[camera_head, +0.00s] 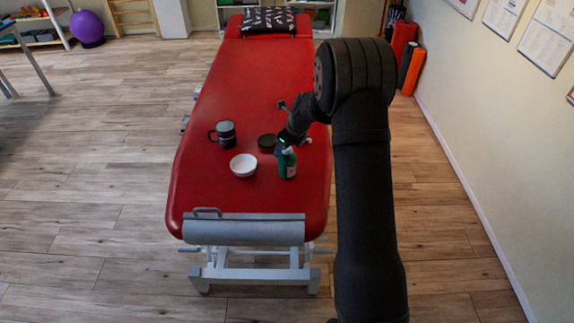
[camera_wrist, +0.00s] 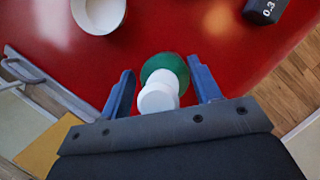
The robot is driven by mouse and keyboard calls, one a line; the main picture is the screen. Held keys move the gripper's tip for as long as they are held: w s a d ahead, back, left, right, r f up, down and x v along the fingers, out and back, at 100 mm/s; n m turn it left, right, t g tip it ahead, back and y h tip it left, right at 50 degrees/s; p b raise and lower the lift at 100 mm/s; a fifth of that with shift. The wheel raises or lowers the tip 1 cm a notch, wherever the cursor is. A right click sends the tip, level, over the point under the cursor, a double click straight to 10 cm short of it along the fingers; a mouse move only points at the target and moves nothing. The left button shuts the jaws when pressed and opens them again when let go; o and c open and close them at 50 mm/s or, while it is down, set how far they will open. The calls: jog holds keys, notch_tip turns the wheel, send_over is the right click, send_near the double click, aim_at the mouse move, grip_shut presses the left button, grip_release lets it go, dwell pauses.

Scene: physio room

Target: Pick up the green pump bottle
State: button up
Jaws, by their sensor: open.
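The green pump bottle (camera_head: 287,166) stands upright near the right front part of the red treatment table. In the wrist view its green body (camera_wrist: 166,67) and white pump top (camera_wrist: 157,97) show from above. My gripper (camera_head: 290,149) is at the top of the bottle in the head view and partly hides it. In the wrist view my gripper (camera_wrist: 163,84) is open, with one blue finger on each side of the bottle. Gaps show between the fingers and the bottle.
A white bowl (camera_head: 243,165) stands left of the bottle, a dark mug (camera_head: 225,134) farther back left. A dark round object (camera_head: 267,142) lies behind the bottle; a dark object marked 0.3 (camera_wrist: 265,8) shows in the wrist view. The red table (camera_head: 215,185) has free room behind.

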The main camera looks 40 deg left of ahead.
grip_shut()
jog(key=shift+r, duration=0.1)
dwell(0.3)
